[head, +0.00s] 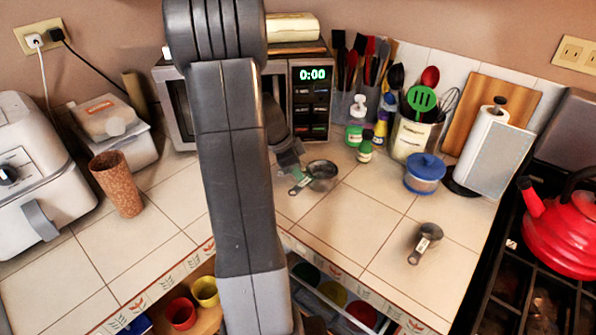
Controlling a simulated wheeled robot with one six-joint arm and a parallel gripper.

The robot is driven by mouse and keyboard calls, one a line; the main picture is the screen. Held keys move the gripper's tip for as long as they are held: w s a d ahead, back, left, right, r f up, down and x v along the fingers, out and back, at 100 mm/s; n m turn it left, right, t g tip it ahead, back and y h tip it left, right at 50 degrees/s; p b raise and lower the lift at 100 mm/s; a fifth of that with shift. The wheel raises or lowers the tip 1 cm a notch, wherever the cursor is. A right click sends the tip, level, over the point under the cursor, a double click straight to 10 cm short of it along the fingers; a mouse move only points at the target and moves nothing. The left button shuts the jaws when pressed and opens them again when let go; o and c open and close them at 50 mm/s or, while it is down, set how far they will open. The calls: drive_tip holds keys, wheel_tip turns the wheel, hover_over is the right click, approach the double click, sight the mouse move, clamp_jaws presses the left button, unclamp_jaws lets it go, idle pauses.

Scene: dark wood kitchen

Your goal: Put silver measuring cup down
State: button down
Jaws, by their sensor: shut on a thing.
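A silver measuring cup (321,172) with a greenish-grey handle is at the back middle of the tiled counter, in front of the microwave. My gripper (293,172) is just left of the bowl, shut on the cup by its handle side. My arm hides part of the gripper, and the exact grip is too small to see. I cannot tell whether the cup touches the tiles or is slightly above them. A second small measuring cup (428,232) lies on the counter at the front right, apart from my gripper.
A blue-lidded jar (425,173), small bottles (365,143) and a utensil holder (412,137) stand at the back right. The microwave (311,100) is behind. A red kettle (568,235) is on the stove. Tiles between the two cups are clear. An open drawer (350,305) is below.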

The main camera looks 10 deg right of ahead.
sight(302, 170)
drive_tip(key=shift+f, duration=0.1)
drive_tip(key=c, duration=1.6)
unclamp_jaws()
drive_tip(key=v, duration=1.2)
drive_tip(key=x, duration=1.2)
wheel_tip(302, 170, up, 2)
drive_tip(key=shift+r, duration=0.75)
